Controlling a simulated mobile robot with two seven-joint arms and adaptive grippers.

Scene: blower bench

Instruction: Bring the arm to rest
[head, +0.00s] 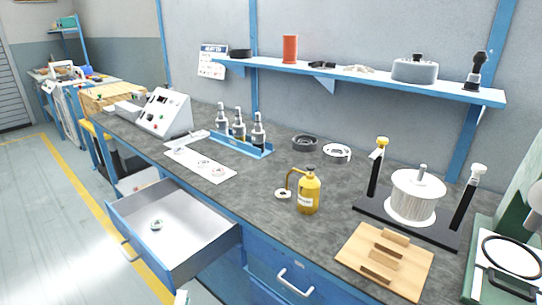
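Only a small pale piece at the bottom edge, left of centre, seems to be my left gripper (182,297). It is below the open drawer (190,217) and in front of the blue bench, apart from both as far as I can see. The rest of it is cut off by the frame, so I cannot tell whether it is open or shut, or whether it holds anything. My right gripper is not in view.
The drawer juts out with a small round part (156,225) inside. Floor at left is clear.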

